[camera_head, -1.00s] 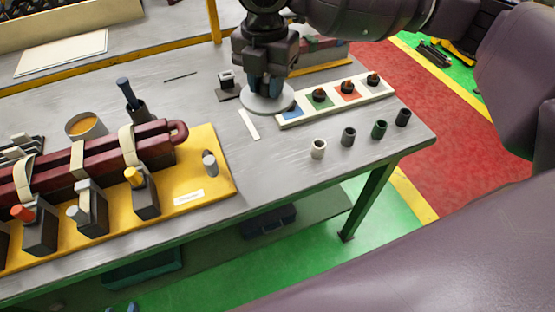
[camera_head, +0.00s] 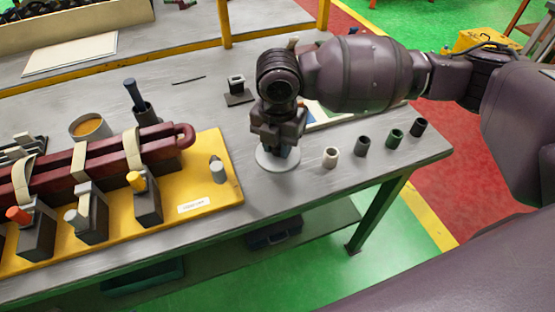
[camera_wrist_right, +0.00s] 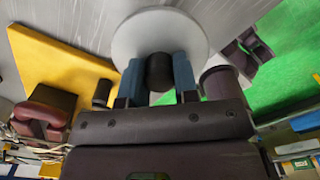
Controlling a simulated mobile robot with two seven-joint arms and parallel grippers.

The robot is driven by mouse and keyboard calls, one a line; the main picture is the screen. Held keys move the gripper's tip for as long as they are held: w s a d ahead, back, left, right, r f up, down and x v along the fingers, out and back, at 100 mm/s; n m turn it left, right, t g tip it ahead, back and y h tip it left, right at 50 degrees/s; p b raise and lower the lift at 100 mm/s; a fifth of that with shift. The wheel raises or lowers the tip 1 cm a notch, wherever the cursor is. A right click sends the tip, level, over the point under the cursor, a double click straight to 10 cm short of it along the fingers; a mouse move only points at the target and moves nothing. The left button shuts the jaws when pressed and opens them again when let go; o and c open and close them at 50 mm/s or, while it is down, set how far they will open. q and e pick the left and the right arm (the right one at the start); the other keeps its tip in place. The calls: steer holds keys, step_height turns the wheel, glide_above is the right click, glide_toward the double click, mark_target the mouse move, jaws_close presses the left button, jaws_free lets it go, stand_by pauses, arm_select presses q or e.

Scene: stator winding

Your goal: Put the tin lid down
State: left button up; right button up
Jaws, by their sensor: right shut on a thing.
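The tin lid is a pale grey disc (camera_head: 277,164) with a black knob, low at the table's front edge area, right of the yellow board. It also shows in the right wrist view (camera_wrist_right: 160,28). My right gripper (camera_head: 278,146) is above it, with its blue fingers shut on the knob in the wrist view (camera_wrist_right: 159,74). I cannot tell whether the lid touches the table. An open tin (camera_head: 88,126) with orange contents stands behind the maroon coil. My left gripper is not in view.
The yellow board (camera_head: 225,180) with clamps and the maroon coil (camera_head: 150,142) lies left of the lid. A pale tray is partly hidden behind my right arm. Bare table lies behind the lid.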

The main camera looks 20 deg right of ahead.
mark_target(278, 155)
step_height(278, 155, down, 5)
steer(key=shift+r+b, duration=0.1)
steer(key=shift+b, duration=0.4)
steer(key=shift+f, duration=0.35)
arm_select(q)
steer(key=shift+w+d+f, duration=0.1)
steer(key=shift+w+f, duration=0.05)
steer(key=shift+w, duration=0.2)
arm_select(e)
steer(key=shift+f, duration=0.15)
steer(key=o, duration=0.9)
step_height(278, 155, up, 11)
steer(key=shift+r+p, duration=0.1)
steer(key=shift+p, duration=1)
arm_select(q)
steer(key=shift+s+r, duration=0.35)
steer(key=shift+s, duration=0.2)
arm_select(e)
steer(key=shift+r, duration=0.6)
